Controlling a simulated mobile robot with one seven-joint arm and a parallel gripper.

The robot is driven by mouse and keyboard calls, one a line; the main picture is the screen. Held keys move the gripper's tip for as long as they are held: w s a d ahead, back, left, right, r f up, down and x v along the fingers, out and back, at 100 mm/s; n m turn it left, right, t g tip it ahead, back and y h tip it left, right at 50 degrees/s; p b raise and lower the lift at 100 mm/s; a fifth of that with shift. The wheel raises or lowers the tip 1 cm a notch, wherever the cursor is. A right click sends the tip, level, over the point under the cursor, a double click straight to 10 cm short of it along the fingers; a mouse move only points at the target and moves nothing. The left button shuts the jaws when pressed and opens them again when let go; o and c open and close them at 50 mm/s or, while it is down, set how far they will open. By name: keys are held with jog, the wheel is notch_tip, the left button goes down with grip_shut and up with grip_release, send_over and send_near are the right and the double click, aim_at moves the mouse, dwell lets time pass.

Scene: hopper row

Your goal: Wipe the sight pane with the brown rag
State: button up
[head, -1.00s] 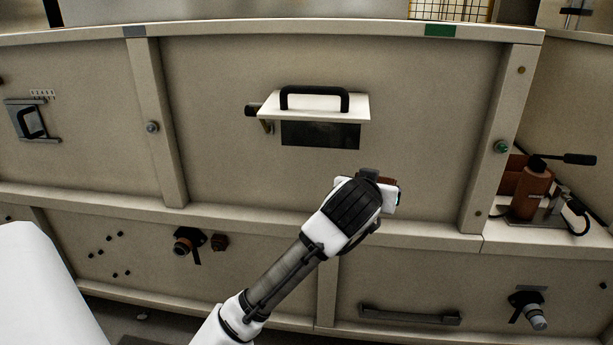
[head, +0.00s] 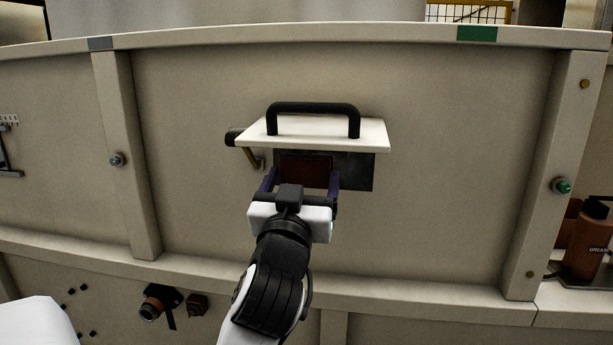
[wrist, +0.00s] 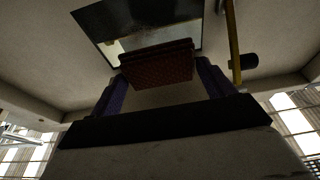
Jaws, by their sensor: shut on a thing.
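The sight pane (head: 356,171) is a dark rectangle in the beige panel, under a raised white flap (head: 335,138) with a black handle (head: 312,108). My gripper (head: 303,181) is in front of the pane's left part, its purple fingers shut on the brown rag (head: 306,167). The rag is a reddish-brown block between the fingertips, just below the flap, and hides the left part of the pane. In the wrist view the rag (wrist: 157,64) is in front of the pane (wrist: 135,20). I cannot tell whether it touches the pane.
A brass-coloured stay (head: 255,158) and a dark cylinder (head: 233,137) are at the flap's left end. A brown grease bottle (head: 588,246) stands on a ledge at the far right. The panel right of the pane is clear.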

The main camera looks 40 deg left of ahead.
jog(key=shift+w, duration=0.1)
dwell(0.4)
jog(key=w+a, duration=0.1)
jog(key=w, duration=0.1)
jog(key=w+a, duration=0.1)
jog(key=w, duration=0.1)
jog(key=w+a+p, duration=0.1)
jog(key=w, duration=0.1)
jog(key=shift+a, duration=0.35)
jog(key=shift+w+d, duration=0.4)
jog(key=shift+d, duration=0.4)
jog(key=shift+w+d, duration=0.4)
jog(key=shift+d, duration=0.4)
